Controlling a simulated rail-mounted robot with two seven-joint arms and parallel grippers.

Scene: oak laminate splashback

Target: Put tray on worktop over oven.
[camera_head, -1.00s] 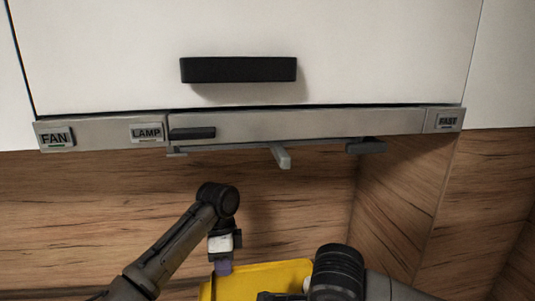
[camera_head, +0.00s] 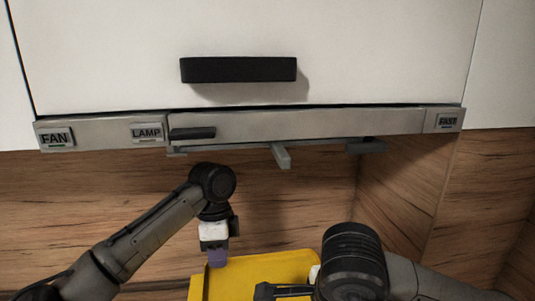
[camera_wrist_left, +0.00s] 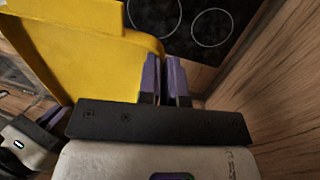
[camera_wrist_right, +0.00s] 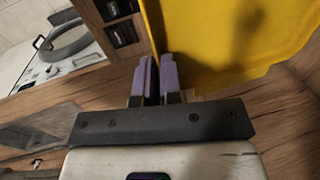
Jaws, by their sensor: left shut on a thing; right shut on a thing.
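The yellow tray (camera_head: 262,272) shows at the bottom of the head view, cut off by the lower edge. My left gripper (camera_head: 217,258) is at its left side, with purple fingers shut on the tray's edge. In the left wrist view the fingers (camera_wrist_left: 165,82) are close together, with the tray (camera_wrist_left: 85,60) to their left. My right arm reaches the tray's right side in the head view. In the right wrist view the fingers (camera_wrist_right: 152,78) are shut on the edge of the tray (camera_wrist_right: 230,40). The oven and the worktop over it cannot be made out clearly.
A black hob (camera_wrist_left: 185,22) with ring markings lies beyond the tray in the left wrist view. A range hood (camera_head: 300,125) and a white cabinet (camera_head: 350,50) with a black handle (camera_head: 238,69) hang above the arms. Wood splashback (camera_head: 90,200) stands behind.

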